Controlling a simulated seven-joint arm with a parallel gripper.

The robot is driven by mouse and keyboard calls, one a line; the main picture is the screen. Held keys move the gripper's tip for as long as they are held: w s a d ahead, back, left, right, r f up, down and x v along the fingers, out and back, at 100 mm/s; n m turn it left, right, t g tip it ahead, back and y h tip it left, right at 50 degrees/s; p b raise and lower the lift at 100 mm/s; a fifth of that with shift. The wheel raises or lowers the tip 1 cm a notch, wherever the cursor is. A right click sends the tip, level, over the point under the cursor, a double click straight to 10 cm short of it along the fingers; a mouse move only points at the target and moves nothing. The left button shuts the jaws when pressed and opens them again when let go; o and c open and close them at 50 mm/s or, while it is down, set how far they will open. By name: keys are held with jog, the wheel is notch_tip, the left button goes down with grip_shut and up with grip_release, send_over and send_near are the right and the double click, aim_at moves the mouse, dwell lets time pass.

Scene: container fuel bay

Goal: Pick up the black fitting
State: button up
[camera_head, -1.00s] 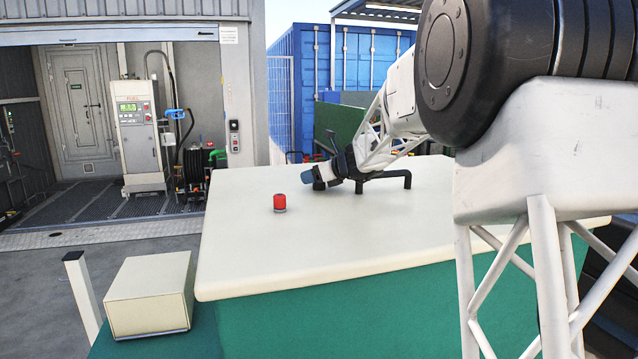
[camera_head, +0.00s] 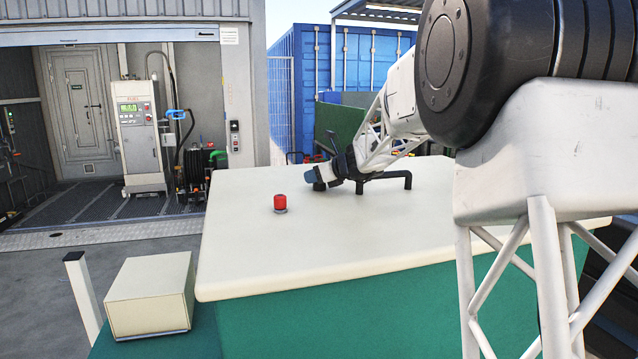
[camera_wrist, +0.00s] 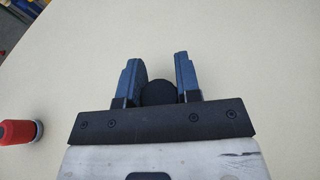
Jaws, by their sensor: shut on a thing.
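The black fitting (camera_wrist: 159,93) shows in the wrist view as a dark rounded piece between the two blue fingers of my gripper (camera_wrist: 160,80). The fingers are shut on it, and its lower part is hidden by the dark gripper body. In the head view my gripper (camera_head: 315,175) is low over the far part of the cream tabletop (camera_head: 290,250). A small dark part of the fitting (camera_head: 319,186) shows beneath the fingers there. I cannot tell whether it touches the tabletop.
A red cylinder with a grey base (camera_head: 280,203) stands on the tabletop, left of my gripper; it also shows in the wrist view (camera_wrist: 18,132). A black bent bar (camera_head: 390,175) is just right of my gripper. The near tabletop is clear. A beige box (camera_head: 150,295) sits lower left.

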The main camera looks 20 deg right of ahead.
jog(key=shift+r, duration=0.1)
jog(key=shift+r, duration=0.4)
notch_tip(320, 180, up, 3)
jog(key=shift+f, duration=0.1)
jog(key=s, duration=0.5)
jog(key=s+a, duration=0.1)
jog(key=s, duration=0.4)
jog(key=s+r, duration=0.1)
jog(key=s, duration=0.5)
jog(key=shift+a, duration=0.2)
jog(key=shift+r, duration=0.1)
